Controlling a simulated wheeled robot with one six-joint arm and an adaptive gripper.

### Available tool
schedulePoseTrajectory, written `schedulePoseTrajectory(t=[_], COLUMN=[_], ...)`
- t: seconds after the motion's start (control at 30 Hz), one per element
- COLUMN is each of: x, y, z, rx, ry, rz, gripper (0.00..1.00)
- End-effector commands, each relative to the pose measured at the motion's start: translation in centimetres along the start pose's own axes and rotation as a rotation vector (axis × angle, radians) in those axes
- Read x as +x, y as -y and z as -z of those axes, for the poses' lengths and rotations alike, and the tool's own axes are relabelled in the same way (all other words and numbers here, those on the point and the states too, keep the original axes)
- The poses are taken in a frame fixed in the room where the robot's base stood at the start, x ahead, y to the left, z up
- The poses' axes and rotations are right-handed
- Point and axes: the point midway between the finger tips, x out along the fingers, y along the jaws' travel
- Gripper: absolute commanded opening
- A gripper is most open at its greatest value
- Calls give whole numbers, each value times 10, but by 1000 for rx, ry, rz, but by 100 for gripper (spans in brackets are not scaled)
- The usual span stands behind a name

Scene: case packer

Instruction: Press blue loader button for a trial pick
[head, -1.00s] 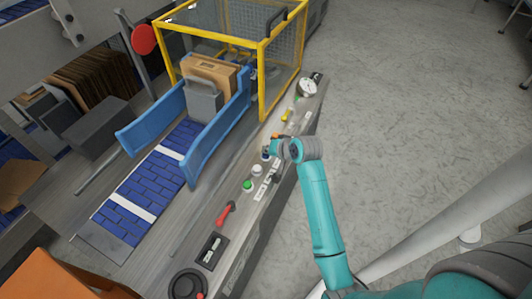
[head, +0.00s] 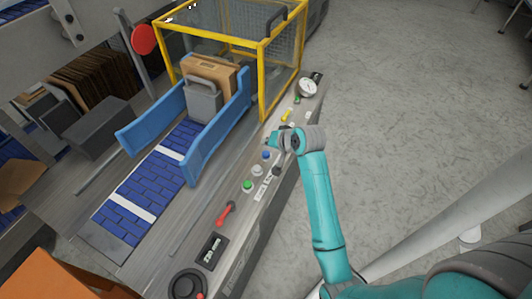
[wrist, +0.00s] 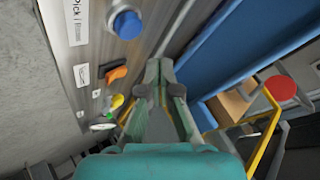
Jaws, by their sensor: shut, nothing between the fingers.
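The blue button (head: 266,154) is a round cap on the control panel in front of the conveyor. In the wrist view the blue button (wrist: 127,24) is close, at the top left of the fingers, beside a white label reading "Pick" (wrist: 80,35). My gripper (head: 272,143) is just beyond the button along the panel, towards the yellow cage. In the wrist view my gripper (wrist: 158,75) has its fingers together and empty, apart from the button in the picture. The exact height of the fingertips over the panel is hard to tell.
A white button (head: 257,170), green button (head: 247,185) and red lever (head: 225,213) line the panel nearer me. An orange switch (wrist: 117,73) is left of the fingers. The blue guide rail (head: 218,135) and yellow cage (head: 262,80) stand close behind.

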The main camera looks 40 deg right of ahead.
Motion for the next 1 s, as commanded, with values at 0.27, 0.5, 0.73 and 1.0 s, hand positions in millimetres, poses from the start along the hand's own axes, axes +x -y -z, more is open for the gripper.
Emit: schedulePoseTrajectory(t=[0.27,0.5,0.73,1.0], x=[-15,-17,-17,-17], y=[11,12,12,12], z=[11,12,12,12], rx=[0,0,0,0], ry=[-1,0,0,0], rz=[1,0,0,0], gripper=[0,0,0,0])
